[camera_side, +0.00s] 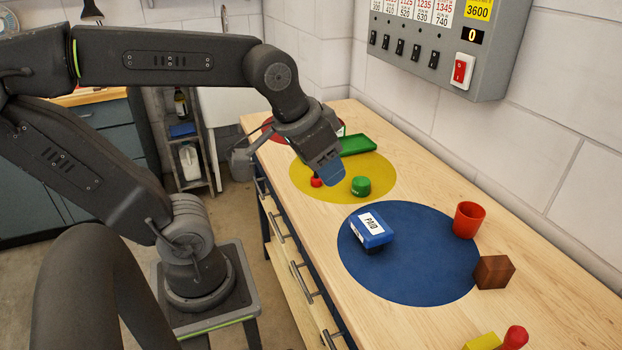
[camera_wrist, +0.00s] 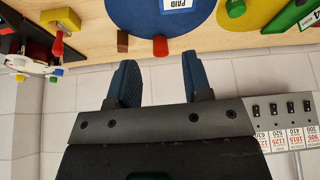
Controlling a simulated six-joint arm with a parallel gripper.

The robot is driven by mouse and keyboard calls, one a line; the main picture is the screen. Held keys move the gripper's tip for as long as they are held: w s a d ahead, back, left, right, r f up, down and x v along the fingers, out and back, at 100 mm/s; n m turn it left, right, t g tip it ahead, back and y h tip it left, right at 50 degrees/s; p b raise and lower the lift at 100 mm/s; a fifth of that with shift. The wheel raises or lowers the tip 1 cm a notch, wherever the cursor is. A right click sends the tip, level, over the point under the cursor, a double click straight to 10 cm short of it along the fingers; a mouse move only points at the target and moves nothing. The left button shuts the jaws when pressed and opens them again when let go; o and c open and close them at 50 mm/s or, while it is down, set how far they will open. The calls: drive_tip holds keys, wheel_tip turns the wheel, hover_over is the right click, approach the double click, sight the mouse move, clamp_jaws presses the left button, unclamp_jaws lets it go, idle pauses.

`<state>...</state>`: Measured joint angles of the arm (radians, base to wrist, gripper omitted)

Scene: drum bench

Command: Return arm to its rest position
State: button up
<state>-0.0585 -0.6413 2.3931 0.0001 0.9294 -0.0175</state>
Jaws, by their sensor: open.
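My gripper (camera_side: 330,172) hangs above the yellow mat in the side view, near the bench's left edge. In the wrist view its two blue fingers (camera_wrist: 165,85) stand apart with nothing between them. My arm is stretched out over the bench from the left. A small red object (camera_side: 316,182) and a green cylinder (camera_side: 360,186) sit on the yellow circle (camera_side: 300,185), close to the gripper in the picture. I cannot tell the exact height of the gripper above them.
A blue PAID box (camera_side: 372,231) is on the blue circle (camera_side: 420,275). A red cup (camera_side: 468,219) and a brown block (camera_side: 493,272) stand at its right edge. A green tray (camera_side: 358,144) is farther back. A grey switch panel (camera_side: 440,45) is on the wall.

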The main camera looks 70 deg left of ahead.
drive_tip(key=s+f, duration=0.1)
drive_tip(key=s+d, duration=0.1)
drive_tip(key=shift+s+d+f+m, duration=0.2)
drive_tip(key=shift+s+f+m, duration=0.15)
drive_tip(key=shift+m, duration=0.05)
